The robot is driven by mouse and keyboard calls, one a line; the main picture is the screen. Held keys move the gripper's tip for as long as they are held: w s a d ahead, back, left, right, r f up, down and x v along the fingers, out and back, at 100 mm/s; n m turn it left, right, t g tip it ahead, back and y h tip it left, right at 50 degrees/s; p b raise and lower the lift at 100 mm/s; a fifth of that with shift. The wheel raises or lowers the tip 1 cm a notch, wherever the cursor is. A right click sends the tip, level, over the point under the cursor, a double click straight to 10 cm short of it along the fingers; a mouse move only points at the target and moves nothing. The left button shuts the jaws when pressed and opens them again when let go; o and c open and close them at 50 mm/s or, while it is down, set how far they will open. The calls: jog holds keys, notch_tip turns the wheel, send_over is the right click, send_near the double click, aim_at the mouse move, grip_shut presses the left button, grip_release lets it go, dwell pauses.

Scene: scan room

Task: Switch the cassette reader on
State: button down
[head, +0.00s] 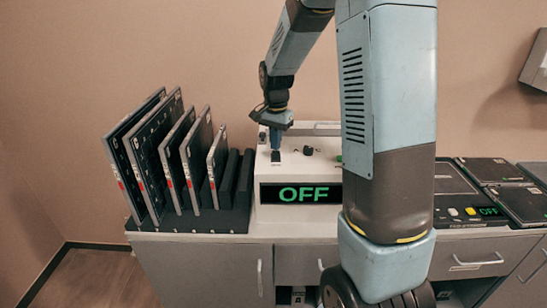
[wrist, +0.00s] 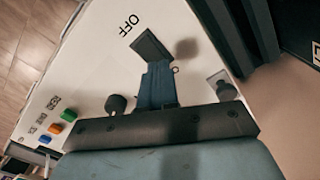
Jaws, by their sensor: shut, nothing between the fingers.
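The cassette reader (head: 262,215) is a pale box on the counter, with a lit green "OFF" display (head: 303,194) on its front. A black rocker switch (wrist: 150,45) sits on its top panel, beside printed "OFF" letters; it also shows in the head view (head: 276,157). My gripper (head: 275,148) is shut and empty, pointing down over the switch. In the wrist view its blue fingertips (wrist: 158,66) are at the near edge of the switch; I cannot tell whether they touch it. The fingers hide part of the panel behind them.
Black knobs (wrist: 116,103) stand beside my fingers, with orange, green and blue buttons (wrist: 68,115) at the left. A rack (head: 190,222) of upright cassettes (head: 150,165) stands just left of the reader. A flat device with a small "OFF" display (head: 488,211) lies at the right.

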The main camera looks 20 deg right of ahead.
jog(key=shift+f, duration=0.65)
dwell(0.4)
jog(key=shift+r, duration=3.5)
jog(key=s+r+n+t, duration=0.2)
jog(key=s+r+n, duration=0.1)
jog(key=s, duration=0.6)
jog(key=s+r+n+t, duration=0.1)
jog(key=s+r+n, duration=0.2)
jog(key=s, duration=0.7)
jog(key=s+r+n+t, duration=0.2)
jog(key=s+r, duration=0.3)
jog(key=s, duration=0.4)
jog(key=shift+s+a+r+n+t, duration=0.15)
jog(key=shift+s+a+n+t, duration=0.15)
jog(key=shift+n, duration=0.5)
